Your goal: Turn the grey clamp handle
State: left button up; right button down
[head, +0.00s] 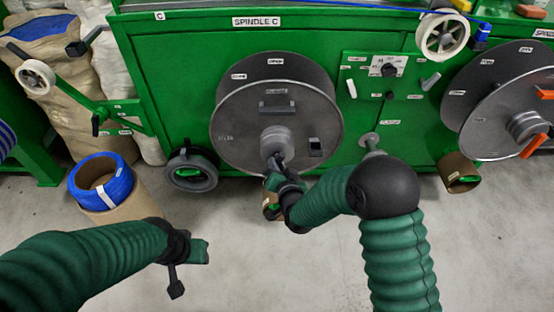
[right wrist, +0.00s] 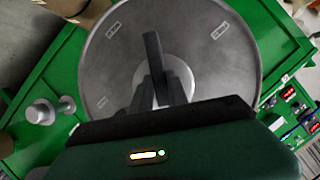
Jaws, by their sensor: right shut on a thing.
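The large grey reel (head: 240,135) stands on the front of the green machine under the SPINDLE C label, with a round grey hub (head: 276,136) at its centre. My right gripper (head: 276,163) is at the lower side of this hub. In the right wrist view its dark fingers (right wrist: 160,92) are closed around the dark grey clamp handle (right wrist: 152,48), a bar standing out across the paler hub (right wrist: 180,72). In the head view the gripper hides most of the handle. My left gripper (head: 195,250) is low at the left, away from the reel; its fingers are unclear.
A second grey reel (head: 490,120) with orange handles is at the right. A blue cable coil (head: 103,184) sits on a cardboard drum at the left. A control panel (head: 388,68) is right of the middle reel.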

jog(key=shift+s+f+n+h+p, duration=0.15)
jog(key=shift+n+h+p, duration=0.6)
jog(key=shift+n+p, duration=0.5)
jog(key=shift+s+f+n+h+p, duration=0.1)
jog(key=shift+n+h+p, duration=0.75)
jog(key=shift+p, duration=0.55)
jog(key=c, duration=1.3)
grip_release()
jog(key=shift+w, duration=0.2)
jog(key=shift+r, duration=0.1)
jog(key=shift+s+r, duration=0.1)
